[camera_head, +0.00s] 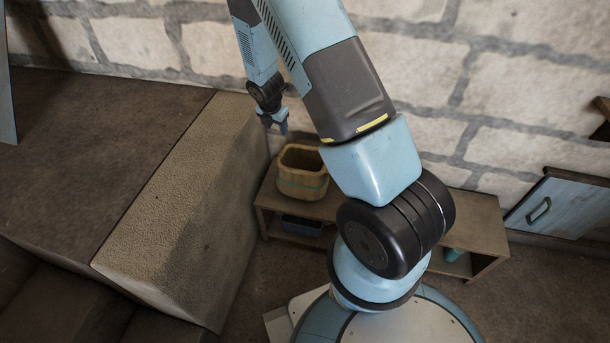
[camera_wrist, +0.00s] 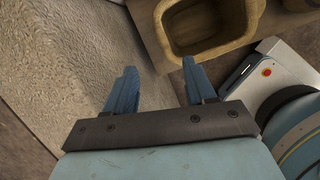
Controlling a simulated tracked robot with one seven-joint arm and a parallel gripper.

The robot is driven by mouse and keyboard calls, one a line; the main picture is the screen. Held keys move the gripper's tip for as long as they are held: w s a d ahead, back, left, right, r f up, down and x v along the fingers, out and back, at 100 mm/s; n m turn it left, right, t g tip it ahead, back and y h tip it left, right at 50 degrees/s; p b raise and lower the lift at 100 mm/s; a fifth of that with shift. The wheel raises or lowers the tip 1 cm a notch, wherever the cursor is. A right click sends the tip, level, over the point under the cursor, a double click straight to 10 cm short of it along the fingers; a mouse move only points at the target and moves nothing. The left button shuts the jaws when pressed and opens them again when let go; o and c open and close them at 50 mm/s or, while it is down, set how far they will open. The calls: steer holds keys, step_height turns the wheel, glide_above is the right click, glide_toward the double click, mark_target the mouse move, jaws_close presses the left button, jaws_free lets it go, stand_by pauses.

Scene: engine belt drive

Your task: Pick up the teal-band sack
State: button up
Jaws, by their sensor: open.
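I see nothing that is clearly a sack. A tan, open-topped container (camera_head: 300,185) with a thin green-teal band stands on the left of a low shelf by the wall. I cannot tell whether it is the teal-band sack. Its rim also shows at the top of the wrist view (camera_wrist: 222,49), and its inside looks empty there. My gripper (camera_head: 276,122) is above and to the left of this container in the head view. In the wrist view my gripper (camera_wrist: 159,67) is open, with nothing between its fingers and apart from the container.
The low wooden shelf (camera_head: 487,222) holds a dark blue bin (camera_head: 302,226) and a small teal item (camera_head: 453,255) below. A rough tan block (camera_head: 180,215) rises left of the shelf. My arm hides the shelf's middle. A blue panel with a handle (camera_head: 560,207) is at right.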

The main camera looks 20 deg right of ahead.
mark_target(281, 153)
step_height(281, 153, down, 7)
steer(key=n, duration=0.2)
steer(key=shift+s+n, duration=0.1)
steer(key=shift+n, duration=0.3)
steer(key=x, duration=0.8)
steer(key=shift+w+x, duration=0.2)
steer(key=shift+x, duration=2.45)
steer(key=shift+a+r, duration=0.1)
steer(key=shift+c, duration=0.4)
jaws_close()
